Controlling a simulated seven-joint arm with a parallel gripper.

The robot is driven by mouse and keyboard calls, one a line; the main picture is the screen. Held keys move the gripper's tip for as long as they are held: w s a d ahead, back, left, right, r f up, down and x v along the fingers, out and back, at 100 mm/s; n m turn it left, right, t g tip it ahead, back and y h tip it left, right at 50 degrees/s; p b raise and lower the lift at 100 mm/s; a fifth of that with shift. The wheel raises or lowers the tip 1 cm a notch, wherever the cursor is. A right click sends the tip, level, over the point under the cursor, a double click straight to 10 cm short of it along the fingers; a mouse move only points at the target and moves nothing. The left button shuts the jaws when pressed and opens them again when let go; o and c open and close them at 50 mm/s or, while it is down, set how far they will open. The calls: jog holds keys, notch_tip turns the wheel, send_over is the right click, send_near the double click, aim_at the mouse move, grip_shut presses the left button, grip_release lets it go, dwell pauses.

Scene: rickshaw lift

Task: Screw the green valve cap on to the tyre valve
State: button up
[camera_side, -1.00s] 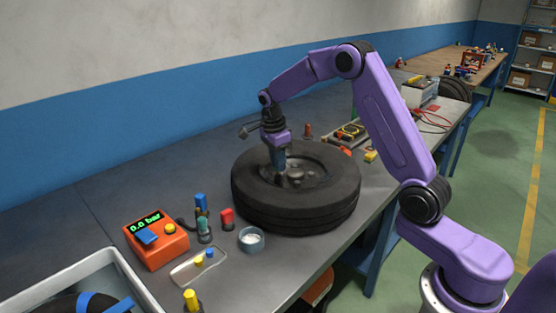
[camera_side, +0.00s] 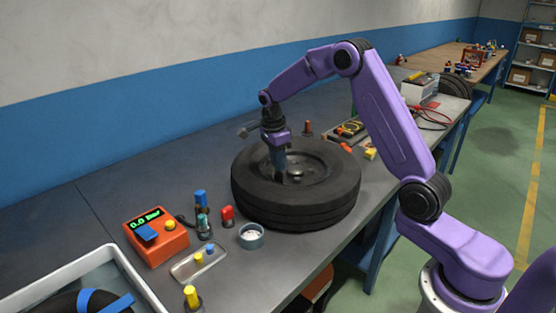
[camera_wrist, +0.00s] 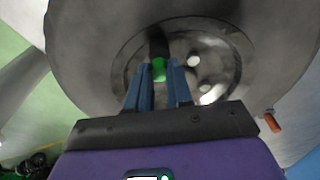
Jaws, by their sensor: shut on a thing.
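My gripper (camera_side: 280,172) points down over the hub of the black tyre (camera_side: 254,197) in the side view. In the wrist view the two blue fingers of my gripper (camera_wrist: 160,72) are shut on the green valve cap (camera_wrist: 159,70). A dark tyre valve (camera_wrist: 158,45) stands just beyond the cap, in line with it. The cap and valve look very close or touching; I cannot tell whether the cap sits on the thread. In the side view the fingers hide the cap.
An orange gauge box (camera_side: 157,240), a small tray (camera_side: 185,269) with coloured caps, a red cap (camera_side: 227,212) and a round dish (camera_side: 251,238) stand left of the tyre.

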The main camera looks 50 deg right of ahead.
jog(key=m, duration=0.6)
jog(key=shift+g, duration=0.3)
jog(key=m+y, duration=0.1)
jog(key=m, duration=0.5)
jog(key=shift+m, duration=0.3)
jog(key=o, duration=0.6)
jog(key=shift+c, duration=0.2)
jog(key=n, duration=0.6)
jog(key=n+h, duration=0.1)
jog(key=n, duration=0.5)
jog(key=shift+n, duration=0.4)
